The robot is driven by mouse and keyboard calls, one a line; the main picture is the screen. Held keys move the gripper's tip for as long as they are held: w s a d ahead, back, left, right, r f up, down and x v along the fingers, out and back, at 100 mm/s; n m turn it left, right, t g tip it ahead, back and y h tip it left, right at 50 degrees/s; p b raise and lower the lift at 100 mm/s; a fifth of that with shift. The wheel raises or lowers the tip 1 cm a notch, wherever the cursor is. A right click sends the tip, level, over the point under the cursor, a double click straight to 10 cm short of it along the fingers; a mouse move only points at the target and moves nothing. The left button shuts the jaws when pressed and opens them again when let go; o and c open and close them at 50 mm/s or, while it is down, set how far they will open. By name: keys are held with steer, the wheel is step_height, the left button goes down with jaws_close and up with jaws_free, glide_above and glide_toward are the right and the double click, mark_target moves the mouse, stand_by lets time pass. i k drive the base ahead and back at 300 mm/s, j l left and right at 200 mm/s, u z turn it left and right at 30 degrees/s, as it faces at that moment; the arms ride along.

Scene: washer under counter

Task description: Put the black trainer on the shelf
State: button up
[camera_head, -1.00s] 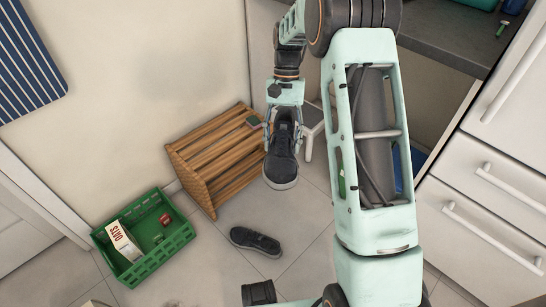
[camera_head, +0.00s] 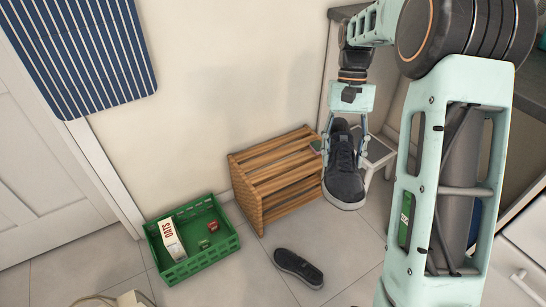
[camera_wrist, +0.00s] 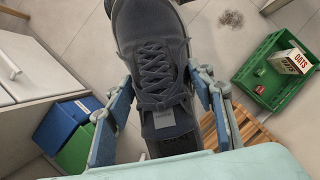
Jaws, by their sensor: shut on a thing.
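My gripper (camera_head: 345,140) is shut on a black trainer (camera_head: 345,172) with a pale sole, and holds it in the air, toe down. In the wrist view the trainer (camera_wrist: 155,65) fills the middle, laces facing the camera, between the two blue-grey fingers. The wooden slatted shelf (camera_head: 275,172) stands on the floor against the wall, just left of the held trainer in the head view. In the wrist view part of the shelf (camera_wrist: 215,130) shows at the lower right, partly hidden by a finger. A second dark shoe (camera_head: 298,267) lies on the floor in front of the shelf.
A green crate (camera_head: 190,262) with an oats carton (camera_head: 171,239) and small items stands left of the shelf. A white stool (camera_head: 380,152) stands behind the held trainer.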

mark_target(258, 167)
steer(key=i+j+u, duration=0.15)
steer(key=j, duration=0.15)
steer(key=j+u, duration=0.15)
steer(key=j, duration=0.2)
steer(key=i+j+u, duration=0.1)
steer(key=i+j, duration=0.15)
steer(key=i, duration=0.4)
